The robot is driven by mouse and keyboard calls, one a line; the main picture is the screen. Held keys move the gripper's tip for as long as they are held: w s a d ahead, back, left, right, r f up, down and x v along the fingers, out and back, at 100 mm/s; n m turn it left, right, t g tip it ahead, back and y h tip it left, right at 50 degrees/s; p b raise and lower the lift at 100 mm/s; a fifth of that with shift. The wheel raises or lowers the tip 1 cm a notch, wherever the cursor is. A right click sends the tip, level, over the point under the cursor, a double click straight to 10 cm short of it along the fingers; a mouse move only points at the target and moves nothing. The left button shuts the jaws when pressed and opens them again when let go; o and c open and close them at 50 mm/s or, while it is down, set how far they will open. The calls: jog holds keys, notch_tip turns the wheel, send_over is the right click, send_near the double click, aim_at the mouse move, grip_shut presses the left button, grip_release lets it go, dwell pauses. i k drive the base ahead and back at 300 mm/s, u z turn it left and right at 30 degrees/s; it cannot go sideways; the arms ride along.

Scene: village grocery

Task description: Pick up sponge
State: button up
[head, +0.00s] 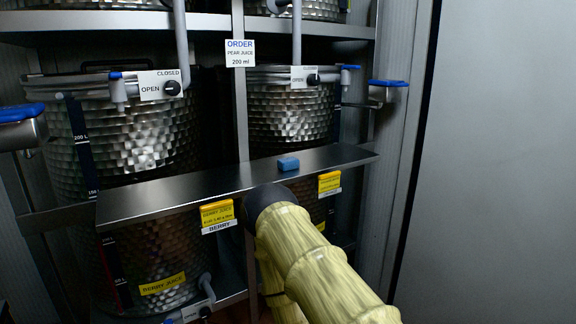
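A small blue sponge (289,163) lies on the narrow dark metal shelf (170,193) in front of the steel tanks, right of the shelf's middle. My arm, in a pale yellow sleeve, reaches up from the lower right. Its dark end is just below and to the left of the sponge, by the shelf's front edge. The gripper's fingers cannot be made out, so I cannot tell whether it is open or shut. The sponge looks uncovered, with nothing around it.
Two dimpled steel tanks (140,130) with taps and blue handles stand behind the shelf. An order sign (239,53) hangs on the middle post. Yellow labels (217,214) hang at the shelf's front edge. A grey panel (490,160) fills the right side. The shelf left of the sponge is bare.

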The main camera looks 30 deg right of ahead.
aim_at(289, 163)
jog(key=z, duration=2.2)
jog(key=i, duration=1)
jog(key=u, duration=1.85)
